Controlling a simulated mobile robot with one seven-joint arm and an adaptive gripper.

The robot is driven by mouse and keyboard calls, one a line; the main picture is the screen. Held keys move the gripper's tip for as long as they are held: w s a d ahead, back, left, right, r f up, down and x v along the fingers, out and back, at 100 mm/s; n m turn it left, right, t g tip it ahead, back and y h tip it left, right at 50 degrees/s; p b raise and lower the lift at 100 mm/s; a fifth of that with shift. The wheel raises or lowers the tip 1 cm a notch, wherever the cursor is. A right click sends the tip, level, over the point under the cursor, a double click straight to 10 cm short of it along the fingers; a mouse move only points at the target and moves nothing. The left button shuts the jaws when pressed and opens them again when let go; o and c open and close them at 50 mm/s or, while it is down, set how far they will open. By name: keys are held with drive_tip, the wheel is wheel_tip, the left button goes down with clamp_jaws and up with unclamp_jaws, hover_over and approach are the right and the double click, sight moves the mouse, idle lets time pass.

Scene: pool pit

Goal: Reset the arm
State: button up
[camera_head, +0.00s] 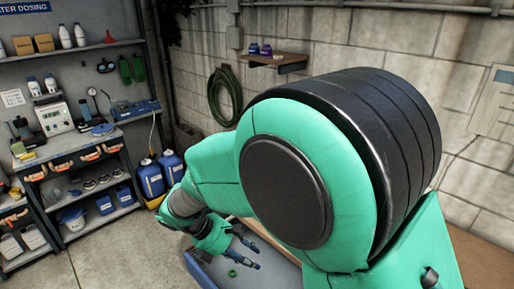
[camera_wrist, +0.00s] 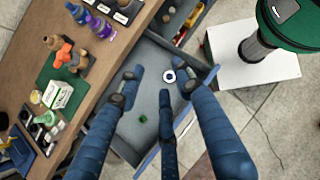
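My teal arm fills the middle and right of the head view. My gripper (camera_head: 250,252) is at its far end, over an open grey drawer (camera_head: 206,272). In the wrist view, my gripper (camera_wrist: 160,88) has its blue fingers spread apart, with nothing between them. The same drawer (camera_wrist: 152,60) lies below the fingers. A small green piece (camera_wrist: 142,119) and a white ring-shaped piece (camera_wrist: 170,76) show in the drawer area. The green piece (camera_head: 232,273) also shows in the head view.
A wooden worktop (camera_wrist: 100,65) beside the drawer carries purple bottles (camera_wrist: 100,27), an orange-brown part (camera_wrist: 66,56) and a white-and-green box (camera_wrist: 58,95). Shelves (camera_head: 75,48) stand at the left, with blue jugs (camera_head: 152,178) on the floor. Open floor (camera_head: 122,250) lies between.

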drive_tip(key=s+d+r+m+y, duration=0.2)
drive_tip(key=s+d+r+m, duration=0.1)
drive_tip(key=d+r+m, duration=0.35)
drive_tip(key=s+d+r+m+y, duration=0.35)
drive_tip(key=d+r+m, duration=0.2)
drive_tip(key=d, duration=0.25)
drive_tip(key=s+d+r+m+t+y, duration=0.1)
drive_tip(key=s+d+r+m+t, duration=0.1)
drive_tip(key=s+d+r+m, duration=0.2)
drive_tip(key=s+d+r+m+t+y, duration=0.1)
drive_tip(key=s+d+r+m+t, duration=0.1)
drive_tip(key=s+d+r+m, duration=0.2)
drive_tip(key=shift+s+d+m+t, duration=0.3)
drive_tip(key=shift+s+d+m, duration=0.25)
drive_tip(key=shift+s+m, duration=1.55)
drive_tip(key=shift+s+r, duration=0.1)
drive_tip(key=shift+s, duration=0.1)
